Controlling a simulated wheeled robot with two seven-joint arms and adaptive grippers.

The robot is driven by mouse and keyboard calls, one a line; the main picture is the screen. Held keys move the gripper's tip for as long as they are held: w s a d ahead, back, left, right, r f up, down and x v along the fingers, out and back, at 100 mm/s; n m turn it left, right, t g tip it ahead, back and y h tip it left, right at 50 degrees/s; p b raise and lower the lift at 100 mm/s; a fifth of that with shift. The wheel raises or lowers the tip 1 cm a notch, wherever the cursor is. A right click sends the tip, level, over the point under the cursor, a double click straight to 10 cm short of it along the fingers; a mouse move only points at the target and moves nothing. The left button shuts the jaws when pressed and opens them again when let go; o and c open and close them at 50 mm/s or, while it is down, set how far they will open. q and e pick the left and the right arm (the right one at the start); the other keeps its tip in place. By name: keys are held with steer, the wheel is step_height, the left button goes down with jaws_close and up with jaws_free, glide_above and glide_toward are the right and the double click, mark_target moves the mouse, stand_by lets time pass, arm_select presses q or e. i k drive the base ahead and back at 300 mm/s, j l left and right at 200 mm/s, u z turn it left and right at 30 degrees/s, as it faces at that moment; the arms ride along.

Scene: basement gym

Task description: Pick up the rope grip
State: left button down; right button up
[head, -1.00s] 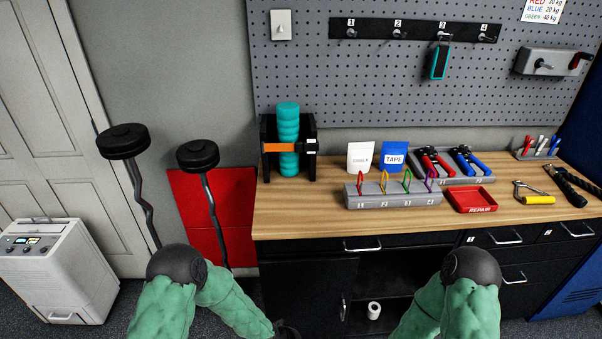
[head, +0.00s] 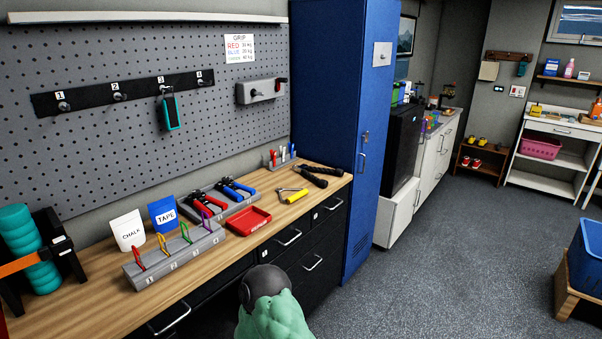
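A black two-ended piece, which looks like the rope grip (head: 313,175), lies at the right end of the wooden workbench (head: 100,315). It is close to the bench's right edge, just behind a yellow-handled metal grip (head: 292,195). Its material is too small to make out for sure. Neither of my grippers is in view. Only part of one of my arms, green with a dark round joint, shows at the bottom, in front of the bench.
A red tray (head: 248,221), a rack with coloured clips (head: 175,257) and hand grippers (head: 217,202) stand left of the grips. A tall blue locker (head: 345,120) stands just beyond the bench's right end. The grey floor (head: 430,270) on the right is open up to a blue crate (head: 585,260).

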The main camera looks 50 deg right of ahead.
mark_target(302, 168)
steer(key=z, duration=1.7)
steer(key=u, duration=0.5)
steer(key=i+l+u, duration=0.15)
steer(key=l+u, duration=0.2)
steer(key=i+l+u, duration=0.15)
steer(key=l+u, duration=0.25)
steer(key=i+l+u, duration=0.1)
steer(key=l+u, duration=0.6)
steer(key=j, duration=0.1)
